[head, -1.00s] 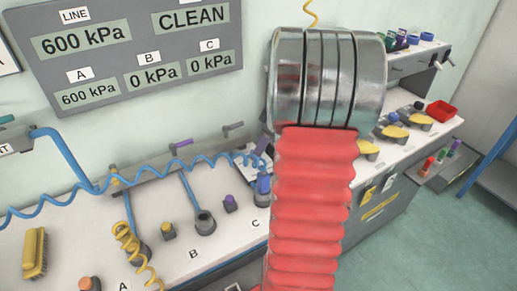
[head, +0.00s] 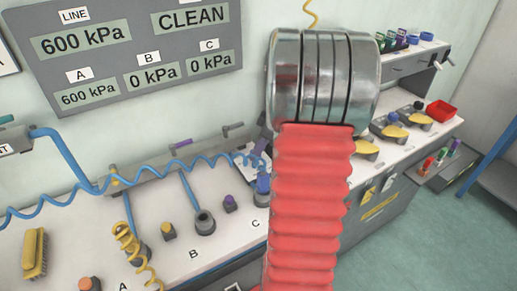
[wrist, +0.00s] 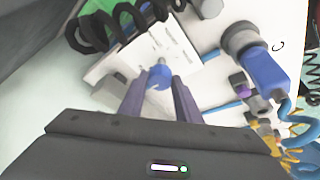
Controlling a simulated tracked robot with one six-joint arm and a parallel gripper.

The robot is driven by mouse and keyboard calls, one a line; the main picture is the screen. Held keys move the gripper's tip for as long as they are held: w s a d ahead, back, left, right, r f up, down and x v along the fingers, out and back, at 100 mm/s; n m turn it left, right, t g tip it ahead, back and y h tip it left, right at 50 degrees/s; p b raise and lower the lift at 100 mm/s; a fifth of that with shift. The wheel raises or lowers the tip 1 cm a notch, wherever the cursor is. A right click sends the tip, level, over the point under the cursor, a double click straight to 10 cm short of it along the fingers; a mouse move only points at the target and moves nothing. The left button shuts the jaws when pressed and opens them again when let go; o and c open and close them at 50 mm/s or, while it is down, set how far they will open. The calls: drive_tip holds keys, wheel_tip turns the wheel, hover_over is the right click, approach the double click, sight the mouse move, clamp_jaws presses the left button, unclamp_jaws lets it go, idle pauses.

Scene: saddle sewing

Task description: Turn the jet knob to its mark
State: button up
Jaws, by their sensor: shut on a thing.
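The jet knob (wrist: 159,78) is a small blue knob with a grey top, on a white marked plate (wrist: 172,38) in the wrist view. My gripper (wrist: 158,84) has its two dark purple-grey fingers on either side of the knob, shut on it. I cannot make out which mark the knob points to.
A blue tool (wrist: 257,72) with a coiled blue hose stands right of the fingers. A green thing (wrist: 92,8) with a black coil is above them. The wall display (head: 140,45) reads CLEAN, with A at 600 kPa and B and C at 0 kPa.

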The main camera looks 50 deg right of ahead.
drive_tip(key=shift+c, duration=0.8)
drive_tip(key=shift+d, duration=0.15)
